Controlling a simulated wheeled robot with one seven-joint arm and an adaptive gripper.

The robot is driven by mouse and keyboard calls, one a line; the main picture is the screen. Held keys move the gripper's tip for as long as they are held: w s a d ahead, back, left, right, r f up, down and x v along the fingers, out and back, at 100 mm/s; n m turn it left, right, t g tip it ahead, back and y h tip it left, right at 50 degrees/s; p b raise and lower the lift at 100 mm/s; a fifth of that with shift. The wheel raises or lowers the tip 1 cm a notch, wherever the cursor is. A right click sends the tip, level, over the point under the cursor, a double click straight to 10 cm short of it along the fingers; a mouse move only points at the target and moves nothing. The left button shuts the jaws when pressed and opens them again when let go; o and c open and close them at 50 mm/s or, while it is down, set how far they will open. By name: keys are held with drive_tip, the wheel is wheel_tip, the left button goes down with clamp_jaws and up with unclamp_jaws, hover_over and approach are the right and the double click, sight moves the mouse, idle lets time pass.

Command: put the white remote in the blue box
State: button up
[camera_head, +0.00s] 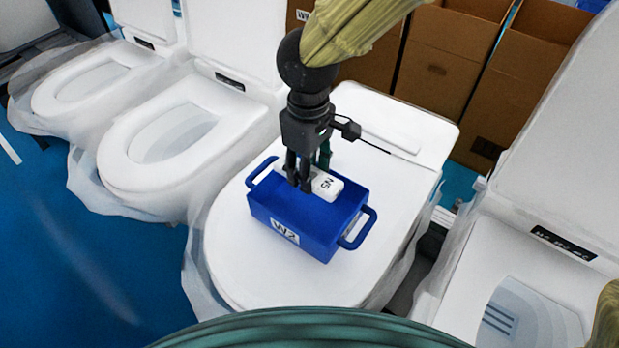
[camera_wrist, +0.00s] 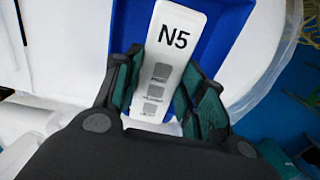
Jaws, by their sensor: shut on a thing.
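The white remote (camera_head: 327,186), marked N5, is at the blue box (camera_head: 322,236), which has W2 on its front and a handle at each end. The box stands on the closed lid of the middle toilet. My gripper (camera_head: 299,186) points down over the box and is shut on the remote. In the wrist view the remote (camera_wrist: 172,55) sits between the two green-lined fingers (camera_wrist: 160,105), with blue box surface (camera_wrist: 217,30) behind it. I cannot tell whether the remote touches the box floor.
Two toilets with open lids (camera_head: 165,140) stand to the left and another (camera_head: 520,285) to the right, with plastic wrap around them. Open cardboard boxes (camera_head: 450,60) stand behind. The blue floor (camera_head: 60,260) at the front left is clear.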

sight(309, 211)
drive_tip(key=shift+w+f, duration=0.15)
drive_tip(key=shift+f, duration=0.1)
drive_tip(key=s+f+p, duration=0.1)
drive_tip(key=s+f, duration=0.2)
drive_tip(key=shift+f, duration=0.2)
drive_tip(key=w+f+p, duration=0.1)
drive_tip(key=w+f, duration=0.1)
drive_tip(key=f, duration=0.1)
drive_tip(key=shift+w, duration=0.2)
drive_tip(key=shift+s+f, duration=0.25)
drive_tip(key=shift+f, duration=0.6)
drive_tip(key=shift+s+f, duration=0.2)
drive_tip(key=shift+s, duration=0.05)
drive_tip(key=shift+f, duration=0.15)
drive_tip(key=shift+w+f, duration=0.15)
drive_tip(key=shift+w, duration=0.15)
drive_tip(key=shift+s+f, duration=0.1)
drive_tip(key=shift+s, duration=0.15)
drive_tip(key=o, duration=0.9)
drive_tip(key=shift+o, duration=0.7)
drive_tip(key=shift+w, duration=0.15)
